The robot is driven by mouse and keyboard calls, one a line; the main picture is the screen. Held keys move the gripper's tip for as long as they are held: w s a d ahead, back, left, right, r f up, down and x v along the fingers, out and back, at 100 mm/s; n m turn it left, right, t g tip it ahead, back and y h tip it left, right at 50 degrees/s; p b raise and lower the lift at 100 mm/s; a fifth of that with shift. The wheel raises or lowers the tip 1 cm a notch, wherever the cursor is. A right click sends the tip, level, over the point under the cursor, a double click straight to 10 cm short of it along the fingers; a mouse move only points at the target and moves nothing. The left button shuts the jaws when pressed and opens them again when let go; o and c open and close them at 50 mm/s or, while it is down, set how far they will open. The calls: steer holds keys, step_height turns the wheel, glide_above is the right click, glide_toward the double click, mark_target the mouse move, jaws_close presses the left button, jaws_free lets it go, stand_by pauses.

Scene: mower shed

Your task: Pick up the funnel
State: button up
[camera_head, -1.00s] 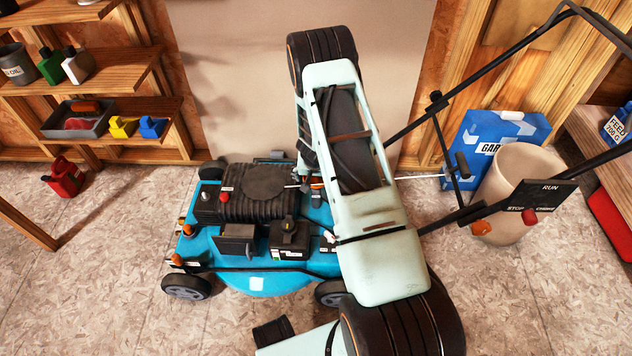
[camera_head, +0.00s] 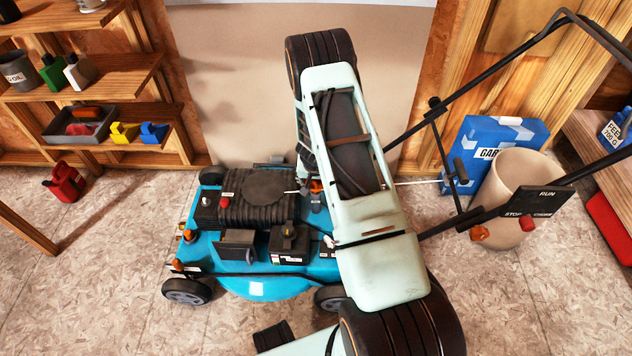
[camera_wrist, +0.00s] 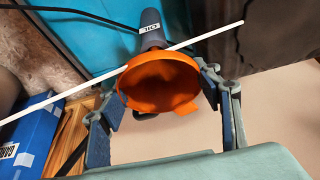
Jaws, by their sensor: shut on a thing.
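The orange funnel (camera_wrist: 160,82) fills the middle of the wrist view, its wide mouth facing the camera. My gripper (camera_wrist: 165,98) has one finger at each side of it and is shut on its rim. A dark grey neck with an OIL label (camera_wrist: 150,26) lies behind the funnel; I cannot tell whether the spout is inside it. In the head view only a small orange part of the funnel (camera_head: 316,186) shows beside my arm, over the blue mower (camera_head: 262,290). My gripper is mostly hidden there.
A thin white rod (camera_wrist: 70,91) passes close behind the funnel. The mower's black handle (camera_head: 470,95) rises at the right. A beige bin (camera_head: 520,180) and a blue box (camera_head: 480,150) stand beyond it. Shelves (camera_head: 120,75) are at the left. The floor at front left is clear.

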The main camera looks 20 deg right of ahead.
steer(key=a+r+p, duration=1.4)
steer(key=r+p, duration=0.4)
steer(key=shift+w+r, duration=0.15)
steer(key=shift+w, duration=0.2)
stand_by(0.4)
